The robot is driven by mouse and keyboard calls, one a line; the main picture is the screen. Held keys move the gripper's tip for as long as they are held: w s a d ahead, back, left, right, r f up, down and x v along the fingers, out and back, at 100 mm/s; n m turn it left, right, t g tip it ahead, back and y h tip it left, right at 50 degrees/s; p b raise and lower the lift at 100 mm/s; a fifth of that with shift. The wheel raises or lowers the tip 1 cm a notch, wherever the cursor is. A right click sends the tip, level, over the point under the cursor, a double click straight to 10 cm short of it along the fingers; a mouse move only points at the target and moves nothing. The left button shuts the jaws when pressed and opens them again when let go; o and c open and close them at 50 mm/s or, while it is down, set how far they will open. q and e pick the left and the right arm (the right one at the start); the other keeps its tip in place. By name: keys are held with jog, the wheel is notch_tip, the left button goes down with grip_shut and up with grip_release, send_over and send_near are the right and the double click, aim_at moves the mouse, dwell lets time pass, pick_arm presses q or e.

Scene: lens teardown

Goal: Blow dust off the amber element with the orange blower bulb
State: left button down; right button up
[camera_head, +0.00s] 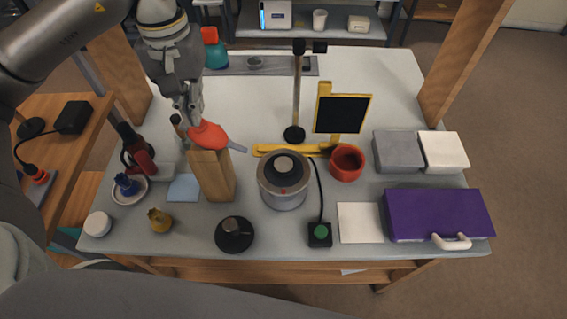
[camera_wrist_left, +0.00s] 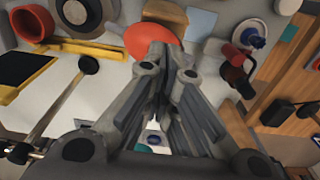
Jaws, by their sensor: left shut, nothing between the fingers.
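The orange blower bulb (camera_head: 208,135) rests at the top of an upright wooden block (camera_head: 213,178), its grey nozzle pointing right. The bulb also shows in the left wrist view (camera_wrist_left: 150,38), just beyond the fingers. My left gripper (camera_head: 190,116) is shut and empty, its fingertips close above the bulb's left end; I cannot tell whether they touch it. A small amber-yellow piece (camera_head: 160,220) stands at the front left of the table; I cannot tell whether it is the amber element. My right gripper is not in view.
A black dome (camera_head: 235,235) sits in front. A purple case (camera_head: 438,213) lies at the right. The back of the tabletop is mostly clear.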

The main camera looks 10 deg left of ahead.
pick_arm(q)
jog(key=shift+r+p, duration=1.4)
jog(key=shift+r, duration=1.15)
